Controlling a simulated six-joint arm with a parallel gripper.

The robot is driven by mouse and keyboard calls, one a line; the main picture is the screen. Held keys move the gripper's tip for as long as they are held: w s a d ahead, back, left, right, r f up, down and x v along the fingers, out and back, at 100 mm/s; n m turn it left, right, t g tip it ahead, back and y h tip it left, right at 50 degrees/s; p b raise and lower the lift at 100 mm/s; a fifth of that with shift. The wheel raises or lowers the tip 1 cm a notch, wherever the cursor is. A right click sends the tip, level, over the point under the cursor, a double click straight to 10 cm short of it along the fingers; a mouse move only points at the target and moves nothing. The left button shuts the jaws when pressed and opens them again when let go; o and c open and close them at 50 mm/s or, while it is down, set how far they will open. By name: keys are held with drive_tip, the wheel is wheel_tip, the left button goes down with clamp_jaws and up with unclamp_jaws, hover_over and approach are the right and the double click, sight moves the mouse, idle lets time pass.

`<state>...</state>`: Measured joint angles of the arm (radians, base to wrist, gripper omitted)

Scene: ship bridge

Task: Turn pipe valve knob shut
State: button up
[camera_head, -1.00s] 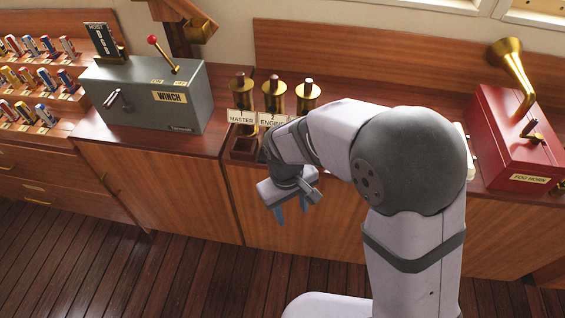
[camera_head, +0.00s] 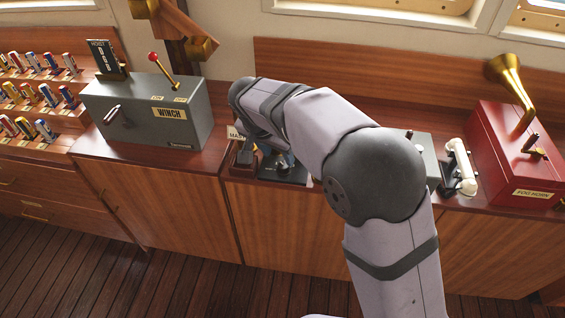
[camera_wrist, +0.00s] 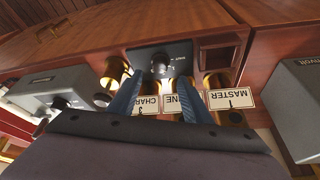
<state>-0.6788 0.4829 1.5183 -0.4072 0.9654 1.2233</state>
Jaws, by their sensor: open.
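A black knob (camera_wrist: 160,67) stands on a dark panel (camera_wrist: 176,54) in the wrist view; the knob (camera_head: 283,164) also shows in the head view, at the counter's front edge. Brass voice pipes (camera_wrist: 220,85) stand beside it, with white labels such as MASTER (camera_wrist: 230,99) and CHART (camera_wrist: 148,105) upside down in the wrist view. I cannot tell whether this knob is the pipe valve. My gripper (camera_wrist: 160,82) is open and empty, its blue fingers pointing toward the knob, one on either side in the picture. Contact is not visible.
The grey winch box (camera_head: 150,113) stands left, with a red-topped lever (camera_head: 163,66). To the right are a white handset (camera_head: 459,167) and the red fog horn box (camera_head: 515,153). An open wooden recess (camera_wrist: 219,57) lies beside the knob panel. The floor is clear.

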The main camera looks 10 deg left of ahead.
sight(284, 165)
drive_tip(key=shift+p+x, duration=0.5)
drive_tip(key=shift+x, duration=3.1)
drive_tip(key=c, duration=1.1)
